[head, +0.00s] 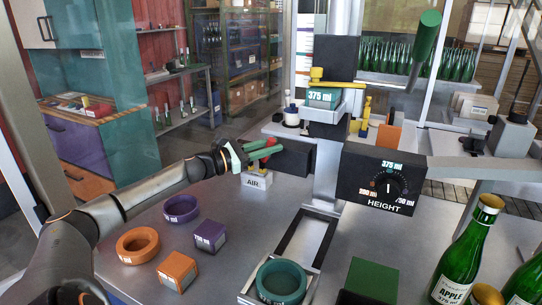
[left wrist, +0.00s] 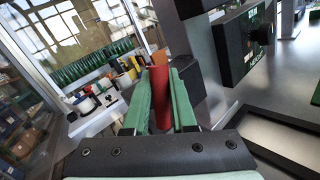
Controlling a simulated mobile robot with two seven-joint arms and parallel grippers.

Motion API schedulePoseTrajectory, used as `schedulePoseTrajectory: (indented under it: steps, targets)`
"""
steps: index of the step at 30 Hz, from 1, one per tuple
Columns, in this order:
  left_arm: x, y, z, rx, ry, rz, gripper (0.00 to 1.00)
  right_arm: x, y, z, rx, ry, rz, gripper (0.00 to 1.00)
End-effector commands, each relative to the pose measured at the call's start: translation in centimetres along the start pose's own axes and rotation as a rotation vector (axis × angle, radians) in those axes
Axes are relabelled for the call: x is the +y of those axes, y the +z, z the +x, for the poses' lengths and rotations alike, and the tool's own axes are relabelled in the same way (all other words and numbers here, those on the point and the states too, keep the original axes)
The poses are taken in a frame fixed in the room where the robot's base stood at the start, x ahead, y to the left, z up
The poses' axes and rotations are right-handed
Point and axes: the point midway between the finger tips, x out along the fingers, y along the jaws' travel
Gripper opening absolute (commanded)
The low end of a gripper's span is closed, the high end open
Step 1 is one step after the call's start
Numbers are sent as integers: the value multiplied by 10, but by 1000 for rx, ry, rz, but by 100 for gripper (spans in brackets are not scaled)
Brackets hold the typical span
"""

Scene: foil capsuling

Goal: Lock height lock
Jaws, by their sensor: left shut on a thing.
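My left gripper (head: 262,150) is shut on a red handle (left wrist: 159,97), a round upright bar between its two green fingers in the left wrist view. In the head view the handle (head: 270,143) shows only partly behind the fingers, beside a black block (head: 293,157) at the column. Whether handle and block are joined is hidden. The black HEIGHT dial box (head: 372,193) has its pointer upright, toward 375 ml. Above it, a grey carriage with a 375 ml label (head: 322,97) sits on the column, with a yellow lever (head: 335,84). My right gripper is not in view.
A white AIR block (head: 257,180) stands just below my left gripper. Orange (head: 138,246), purple (head: 181,208) and teal (head: 281,281) rings and small coloured boxes are on the table. Green bottles (head: 464,255) stand at the front right. A green-handled lever (head: 425,40) rises at upper right.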

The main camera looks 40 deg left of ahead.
Motion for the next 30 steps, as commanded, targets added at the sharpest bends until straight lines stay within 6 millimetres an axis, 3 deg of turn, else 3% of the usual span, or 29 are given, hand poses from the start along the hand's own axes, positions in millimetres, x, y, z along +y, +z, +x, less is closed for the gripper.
schedulePoseTrajectory:
  steps: [1,16,30]
  targets:
    - [-1,-8,-1,-18,8,-19,0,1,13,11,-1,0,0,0]
    - [12,-5,-9,-185,74,-261,0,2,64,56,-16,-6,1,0]
    - [15,0,-11,-209,83,-300,0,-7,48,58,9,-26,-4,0]
